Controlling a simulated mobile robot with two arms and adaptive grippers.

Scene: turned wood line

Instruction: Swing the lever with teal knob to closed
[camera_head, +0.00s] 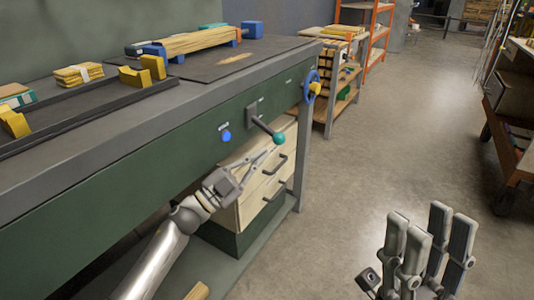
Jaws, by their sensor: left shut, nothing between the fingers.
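The lever is a dark rod on a plate (252,116) on the green front panel of the bench. Its rod slopes down to the right and ends in a teal knob (279,138). My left gripper (265,154) is shut and empty, with its fingertips just below and left of the knob. I cannot tell whether they touch it. My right gripper (428,228) is open and empty over the floor at the lower right, far from the lever.
A blue button (226,136) is left of the lever, and a blue handwheel with a yellow hub (312,87) is to its right. A wooden drawer unit (262,190) stands under the bench, behind my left gripper.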

